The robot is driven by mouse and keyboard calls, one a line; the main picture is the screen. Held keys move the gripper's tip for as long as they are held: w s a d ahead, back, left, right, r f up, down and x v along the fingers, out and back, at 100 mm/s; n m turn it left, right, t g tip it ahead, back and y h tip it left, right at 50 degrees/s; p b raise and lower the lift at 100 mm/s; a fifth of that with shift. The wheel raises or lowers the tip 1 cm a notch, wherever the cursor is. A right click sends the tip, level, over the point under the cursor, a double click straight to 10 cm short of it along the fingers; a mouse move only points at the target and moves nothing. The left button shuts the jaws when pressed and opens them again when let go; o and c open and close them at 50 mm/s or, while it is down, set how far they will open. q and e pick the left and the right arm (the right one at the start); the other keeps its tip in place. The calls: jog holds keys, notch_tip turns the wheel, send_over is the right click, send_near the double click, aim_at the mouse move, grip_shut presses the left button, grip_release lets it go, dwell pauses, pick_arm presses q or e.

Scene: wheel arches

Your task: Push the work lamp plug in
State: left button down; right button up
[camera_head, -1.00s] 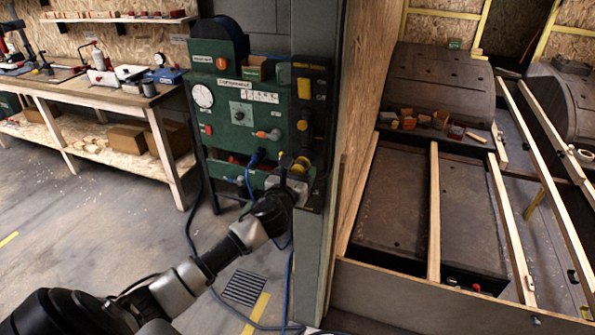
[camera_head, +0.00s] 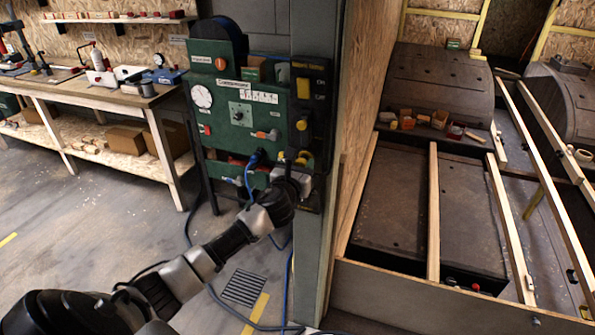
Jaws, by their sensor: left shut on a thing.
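My left gripper (camera_head: 290,183) is up against the lower right part of the green panel (camera_head: 232,132), below the black and yellow strip. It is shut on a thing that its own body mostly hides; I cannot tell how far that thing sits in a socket. A blue plug (camera_head: 255,158) with a blue cable sits at the panel's lower edge, just left of the gripper. Yellow parts (camera_head: 303,158) show just above the gripper. My right gripper is not in view.
A wooden workbench (camera_head: 95,95) with tools stands at the left. A grey post (camera_head: 312,250) and a board wall stand right of the panel. Blue cables (camera_head: 285,290) hang to the floor near a drain grate (camera_head: 244,288). Dark wheel arches (camera_head: 440,80) and wooden battens fill the right.

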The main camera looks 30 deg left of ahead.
pick_arm(q)
jog(key=shift+r, duration=0.1)
jog(key=c, duration=1)
grip_release()
jog(key=shift+w, duration=0.1)
jog(key=o, duration=0.3)
jog(key=shift+w, duration=0.15)
jog(key=shift+o, duration=0.2)
jog(key=b+v, duration=0.1)
jog(key=v, duration=1)
jog(key=shift+b, duration=0.35)
